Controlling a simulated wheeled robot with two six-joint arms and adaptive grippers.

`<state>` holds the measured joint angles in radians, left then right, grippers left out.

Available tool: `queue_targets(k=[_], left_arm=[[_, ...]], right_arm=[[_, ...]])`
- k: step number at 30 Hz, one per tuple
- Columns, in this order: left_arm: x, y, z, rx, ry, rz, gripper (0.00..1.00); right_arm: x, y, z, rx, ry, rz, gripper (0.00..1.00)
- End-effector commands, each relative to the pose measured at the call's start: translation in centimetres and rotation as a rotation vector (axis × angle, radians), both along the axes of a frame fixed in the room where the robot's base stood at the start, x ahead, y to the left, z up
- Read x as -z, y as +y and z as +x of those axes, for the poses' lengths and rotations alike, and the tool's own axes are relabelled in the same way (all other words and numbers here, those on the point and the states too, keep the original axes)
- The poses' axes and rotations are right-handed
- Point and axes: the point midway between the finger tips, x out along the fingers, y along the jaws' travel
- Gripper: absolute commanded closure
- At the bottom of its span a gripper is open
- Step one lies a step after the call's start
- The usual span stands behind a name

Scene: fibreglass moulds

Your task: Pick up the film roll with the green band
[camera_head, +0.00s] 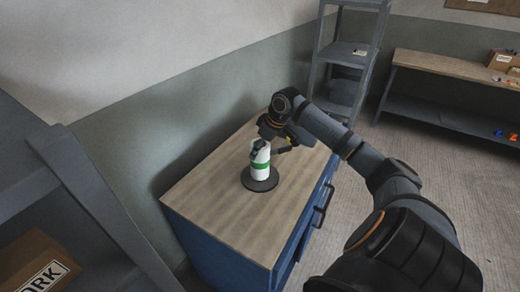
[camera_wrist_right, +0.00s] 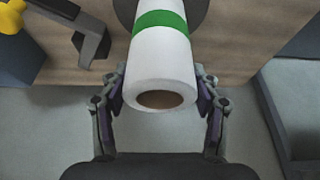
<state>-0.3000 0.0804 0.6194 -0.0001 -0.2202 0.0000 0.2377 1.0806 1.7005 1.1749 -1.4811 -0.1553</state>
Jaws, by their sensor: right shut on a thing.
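The white film roll with the green band (camera_head: 260,168) is upright over a round black base (camera_head: 248,184) on the wooden-topped blue cabinet. Its lower end appears to rest on the base; I cannot tell if there is a gap. My right gripper (camera_head: 259,147) is at the roll's upper part. In the right wrist view the roll (camera_wrist_right: 160,62) lies between the two fingers of my right gripper (camera_wrist_right: 160,100), which is shut on it below the green band in the picture. The open core faces the camera. My left gripper is not in view.
The cabinet top (camera_head: 215,205) is mostly clear. A dark bracket-like item with a yellow part (camera_wrist_right: 12,18) is beside the roll. Grey shelving stands at the left, with a cardboard box (camera_head: 38,262). A tall rack (camera_head: 345,55) and a workbench (camera_head: 450,68) are behind.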

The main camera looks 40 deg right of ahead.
Motion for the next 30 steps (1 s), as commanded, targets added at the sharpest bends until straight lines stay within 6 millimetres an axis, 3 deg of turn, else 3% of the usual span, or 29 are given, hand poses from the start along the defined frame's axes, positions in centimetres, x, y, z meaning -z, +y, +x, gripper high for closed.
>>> queue_targets(k=[8, 21, 25, 30], left_arm=[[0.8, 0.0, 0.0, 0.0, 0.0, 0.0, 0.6], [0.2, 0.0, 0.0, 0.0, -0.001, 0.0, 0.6], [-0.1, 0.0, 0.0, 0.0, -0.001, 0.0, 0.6], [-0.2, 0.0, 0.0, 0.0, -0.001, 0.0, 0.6]], right_arm=[[-4.4, 0.0, 0.2, -0.002, -0.009, -0.002, 1.0], [-14.5, 0.1, 0.2, -0.001, -0.01, 0.002, 1.0], [-16.6, 0.0, 0.1, 0.0, -0.007, 0.002, 1.0], [-17.6, 0.0, 0.1, -0.001, -0.004, 0.0, 1.0]])
